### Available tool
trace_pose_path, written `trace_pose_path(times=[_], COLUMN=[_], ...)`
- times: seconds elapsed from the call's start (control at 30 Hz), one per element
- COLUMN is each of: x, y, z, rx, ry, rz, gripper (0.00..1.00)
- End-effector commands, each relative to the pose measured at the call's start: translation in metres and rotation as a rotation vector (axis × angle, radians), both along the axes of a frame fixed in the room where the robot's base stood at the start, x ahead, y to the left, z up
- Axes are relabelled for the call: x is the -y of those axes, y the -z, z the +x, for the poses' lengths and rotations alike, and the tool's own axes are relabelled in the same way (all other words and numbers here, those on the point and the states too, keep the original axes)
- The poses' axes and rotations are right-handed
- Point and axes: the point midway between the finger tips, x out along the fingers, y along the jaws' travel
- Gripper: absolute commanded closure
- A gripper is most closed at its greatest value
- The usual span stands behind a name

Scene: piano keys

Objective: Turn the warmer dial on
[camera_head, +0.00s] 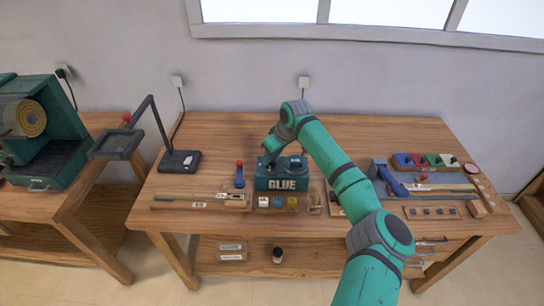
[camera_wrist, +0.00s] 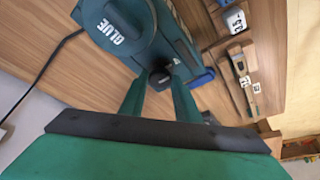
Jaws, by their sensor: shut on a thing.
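The glue warmer (camera_head: 282,184) is a dark green box marked GLUE, standing on the middle of the workbench. In the wrist view, its round lid (camera_wrist: 115,22) lies at upper left. The dial (camera_wrist: 160,77) is a small dark knob on the warmer, between my fingertips. My gripper (camera_wrist: 158,84) is shut on the dial, one green finger on each side. In the head view, my gripper (camera_head: 269,158) is at the top left of the warmer, and the dial cannot be made out there. The dial's markings and its on or off position do not show.
A blue tool with a red knob (camera_head: 240,176) stands just left of the warmer. A lamp-like stand (camera_head: 178,161) is further left. Small labelled blocks (camera_head: 278,202) lie in front. Tools and coloured blocks (camera_head: 425,160) crowd the right. The bench's back strip is clear.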

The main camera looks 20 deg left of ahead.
Motion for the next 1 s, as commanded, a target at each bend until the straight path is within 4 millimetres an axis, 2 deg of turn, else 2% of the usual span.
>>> trace_pose_path(times=[0.37,1.0], x=[-0.0013,-0.0059], y=[0.0004,0.0008], z=[-0.001,-0.0055], rx=[0.001,-0.002], ry=[0.129,0.716], rz=[-0.001,-0.003], gripper=[0.93,0.93])
